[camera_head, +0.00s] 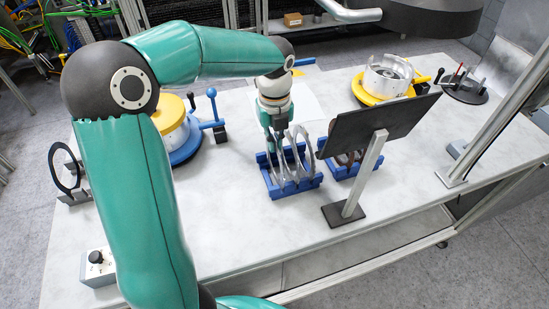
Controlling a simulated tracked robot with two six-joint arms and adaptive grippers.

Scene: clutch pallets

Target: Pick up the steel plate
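Thin steel plates (306,158), ring-shaped, stand upright in a blue rack (294,188) near the middle of the table. My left gripper (279,146) points down from above at the left part of this rack, with its fingers at the upper edge of the leftmost plate. The fingers overlap the plate in this view, and I cannot tell whether they are closed on it or only beside it. The plates still sit low in the rack. My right gripper is not in view.
A dark tilted panel on a stand (352,184) rises just right of the rack and partly hides a second blue rack (338,174). A black ring (65,168) stands at the left edge.

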